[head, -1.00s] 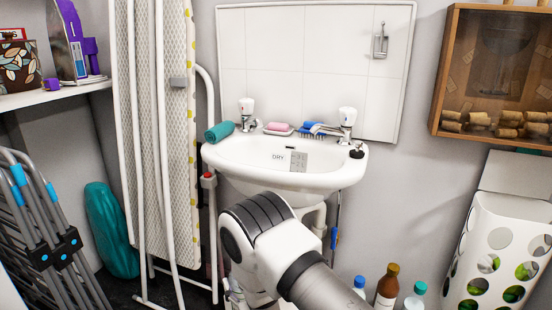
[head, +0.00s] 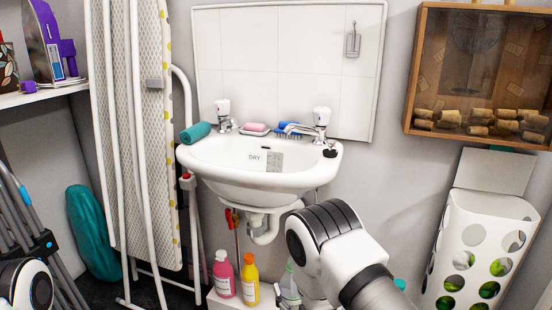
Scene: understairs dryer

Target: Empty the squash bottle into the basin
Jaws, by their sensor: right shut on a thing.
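My right arm reaches in from the lower right, below the basin (head: 220,181). My right gripper (head: 289,294) is small and partly hidden behind my own arm, low under the basin's right side. It is shut on what looks like a pale, slightly greenish bottle (head: 290,272), upright beside a yellow bottle. I cannot tell for sure whether this is the squash bottle.
A pink bottle (head: 224,273) and a yellow bottle (head: 250,279) stand under the basin. A teal cap (head: 400,284) shows behind my right arm. Taps (head: 321,122), pink soap (head: 254,127) and a rolled teal cloth (head: 195,132) sit on the basin's rim. An ironing board (head: 135,130) stands left.

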